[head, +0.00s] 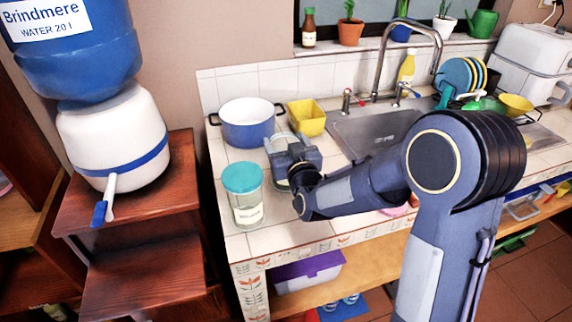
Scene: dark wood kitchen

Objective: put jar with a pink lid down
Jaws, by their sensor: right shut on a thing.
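My right gripper (291,152) is over the left part of the tiled counter, between a blue pot and a jar with a teal lid. My left gripper is not in view.
A teal-lidded jar (243,194) stands close at the left. The blue pot (247,122) and a yellow container (307,117) stand behind. The sink (375,130) is to the right. A pink thing (398,210) shows partly below my arm. Bare tiles lie at the front.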

